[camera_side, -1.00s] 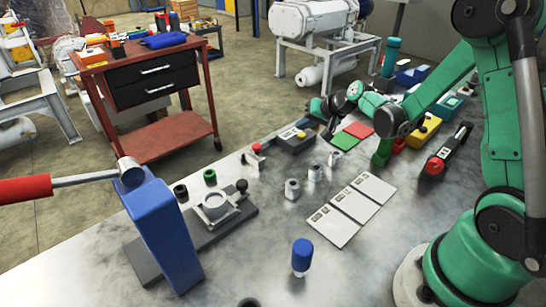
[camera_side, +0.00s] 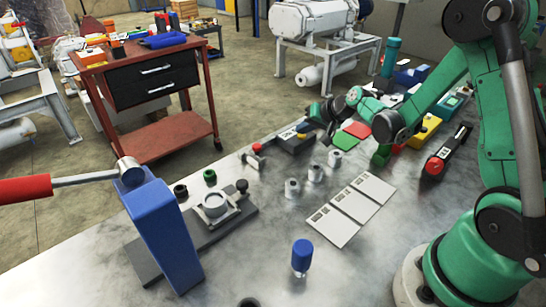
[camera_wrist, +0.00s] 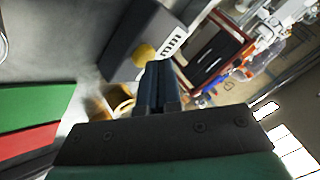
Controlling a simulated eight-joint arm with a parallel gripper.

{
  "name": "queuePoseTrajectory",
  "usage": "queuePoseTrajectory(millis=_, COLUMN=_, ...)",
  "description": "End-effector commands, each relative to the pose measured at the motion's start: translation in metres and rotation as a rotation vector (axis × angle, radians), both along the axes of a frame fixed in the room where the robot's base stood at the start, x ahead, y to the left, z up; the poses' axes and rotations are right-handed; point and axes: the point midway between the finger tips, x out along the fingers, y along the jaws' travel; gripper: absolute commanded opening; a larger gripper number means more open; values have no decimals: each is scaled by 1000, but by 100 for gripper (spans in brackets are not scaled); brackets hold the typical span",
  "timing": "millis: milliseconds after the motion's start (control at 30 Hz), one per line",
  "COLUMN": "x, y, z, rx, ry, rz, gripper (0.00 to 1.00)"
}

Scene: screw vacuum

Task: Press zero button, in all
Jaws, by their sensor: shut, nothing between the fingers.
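A dark gauge box (camera_side: 292,143) with a pale display lies on the bench in the side view, a small yellow-orange button on its top (camera_side: 301,136). In the side view my gripper (camera_side: 318,114) is over the bench, just right of and behind the box. The frames do not show whether the fingertips touch the button.
A brass ring (camera_wrist: 121,98) lies close to my fingers in the wrist view. Green (camera_side: 345,141) and red (camera_side: 358,130) pads lie right of the box.

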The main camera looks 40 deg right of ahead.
Motion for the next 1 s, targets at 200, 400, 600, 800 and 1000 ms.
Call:
queuePoseTrajectory(millis=200, x=0, y=0, z=-3, rx=0, ry=0, rz=0, gripper=0)
queuePoseTrajectory(millis=400, x=0, y=0, z=-2, rx=0, ry=1, rz=1, gripper=0)
queuePoseTrajectory(millis=600, x=0, y=0, z=1, rx=0, ry=1, rz=1, gripper=0)
queuePoseTrajectory(millis=800, x=0, y=0, z=11, rx=0, ry=0, rz=0, gripper=0)
queuePoseTrajectory(millis=1000, x=0, y=0, z=14, rx=0, ry=0, rz=0, gripper=0)
